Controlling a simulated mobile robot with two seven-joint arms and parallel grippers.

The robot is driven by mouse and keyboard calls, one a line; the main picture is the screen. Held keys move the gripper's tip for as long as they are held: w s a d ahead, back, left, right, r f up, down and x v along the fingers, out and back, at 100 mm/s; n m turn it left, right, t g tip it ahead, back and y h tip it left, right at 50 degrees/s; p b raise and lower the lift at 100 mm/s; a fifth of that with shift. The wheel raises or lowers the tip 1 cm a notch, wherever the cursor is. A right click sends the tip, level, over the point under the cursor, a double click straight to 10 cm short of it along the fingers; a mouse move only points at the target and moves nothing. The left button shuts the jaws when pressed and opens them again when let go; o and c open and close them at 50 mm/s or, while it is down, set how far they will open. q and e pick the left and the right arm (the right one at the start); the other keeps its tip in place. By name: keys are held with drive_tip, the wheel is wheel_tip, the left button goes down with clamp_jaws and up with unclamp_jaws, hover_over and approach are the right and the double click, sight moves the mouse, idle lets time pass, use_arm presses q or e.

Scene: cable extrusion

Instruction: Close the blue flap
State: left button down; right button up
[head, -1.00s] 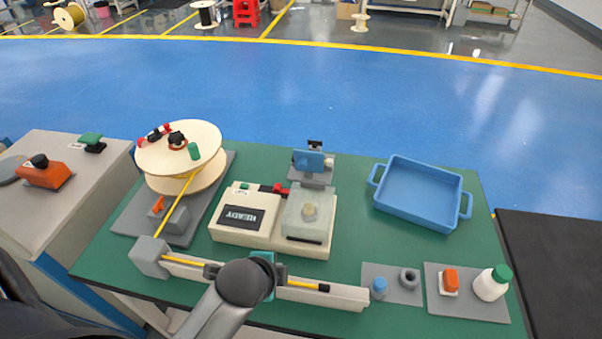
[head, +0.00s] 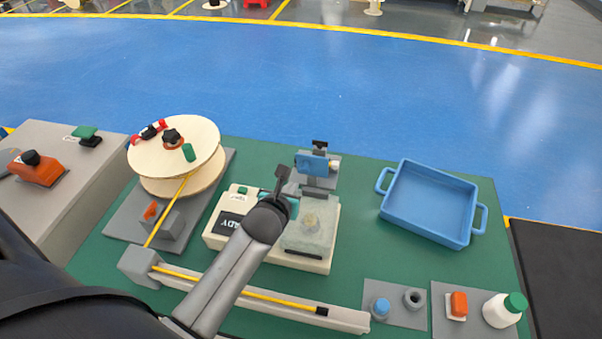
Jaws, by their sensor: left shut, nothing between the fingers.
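The blue flap (head: 312,165) is on a small grey device (head: 319,183) at the back middle of the green table. It shows as a blue block facing me, with a dark knob above it. How far it stands open I cannot tell. My left gripper (head: 283,174) is shut and empty, just left of the flap and apart from it in the picture. Its arm reaches over the cream machine and hides part of it. My right gripper is not in view.
The cream machine (head: 294,262) with a clear cover (head: 310,225) stands in front of the flap. A cable spool (head: 150,158) is at left, and a blue tray (head: 430,204) at right. A rail with a yellow cable (head: 285,301) lies along the front. Green table is free between flap and tray.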

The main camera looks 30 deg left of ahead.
use_arm(q)
drive_tip(key=b, duration=0.3)
approach(303, 172)
drive_tip(key=x, duration=0.4)
drive_tip(key=shift+f, duration=0.2)
drive_tip(key=shift+x, duration=0.9)
drive_tip(key=shift+w+r, duration=0.1)
drive_tip(key=shift+r, duration=0.05)
